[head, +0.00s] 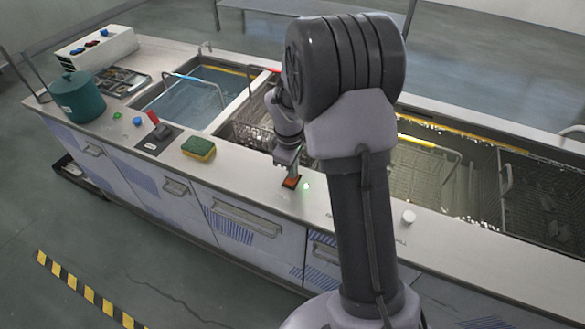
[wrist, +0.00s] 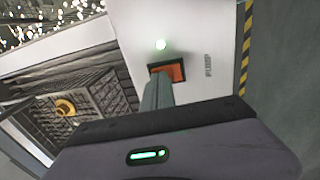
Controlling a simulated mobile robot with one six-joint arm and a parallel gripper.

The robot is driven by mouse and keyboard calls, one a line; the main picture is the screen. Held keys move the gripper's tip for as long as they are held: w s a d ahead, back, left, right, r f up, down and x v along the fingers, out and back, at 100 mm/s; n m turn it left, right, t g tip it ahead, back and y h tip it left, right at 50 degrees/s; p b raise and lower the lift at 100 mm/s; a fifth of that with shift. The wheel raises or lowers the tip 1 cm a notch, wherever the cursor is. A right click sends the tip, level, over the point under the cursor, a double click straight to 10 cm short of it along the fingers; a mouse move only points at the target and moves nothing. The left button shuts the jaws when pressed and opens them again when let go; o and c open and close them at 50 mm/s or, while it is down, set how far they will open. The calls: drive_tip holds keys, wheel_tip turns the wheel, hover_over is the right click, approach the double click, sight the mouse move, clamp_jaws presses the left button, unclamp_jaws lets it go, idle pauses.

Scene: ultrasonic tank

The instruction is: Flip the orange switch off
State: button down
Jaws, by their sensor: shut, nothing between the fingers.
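The orange switch (head: 291,182) sits in a dark frame on the steel counter's front strip, beside a lit green lamp (head: 306,186). In the wrist view the orange switch (wrist: 176,71) is partly hidden behind my fingers, with the green lamp (wrist: 160,44) lit beside it and the label "PUMP" nearby. My gripper (head: 290,172) is shut and empty, its fingertips at the switch. In the wrist view my gripper's fingers (wrist: 158,82) reach over one side of the switch. I cannot tell whether they touch it.
A green-yellow sponge (head: 198,148), a red-handled lever (head: 154,118) and a teal pot (head: 77,97) stand on the counter to the left. Water-filled tanks with wire baskets (head: 254,120) lie behind the switch. A white knob (head: 408,216) is to the right.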

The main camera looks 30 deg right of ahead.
drive_tip(key=shift+f, duration=0.15)
drive_tip(key=shift+s, duration=0.2)
drive_tip(key=shift+s+a, duration=0.35)
drive_tip(key=shift+a, duration=0.25)
drive_tip(key=shift+w+r, duration=0.1)
drive_tip(key=shift+r, duration=0.1)
wheel_tip(320, 180, up, 14)
drive_tip(key=s+a+p, duration=0.1)
drive_tip(key=p, duration=0.6)
drive_tip(key=shift+a+f, duration=0.15)
drive_tip(key=shift+f, duration=0.05)
drive_tip(key=shift+s, duration=0.1)
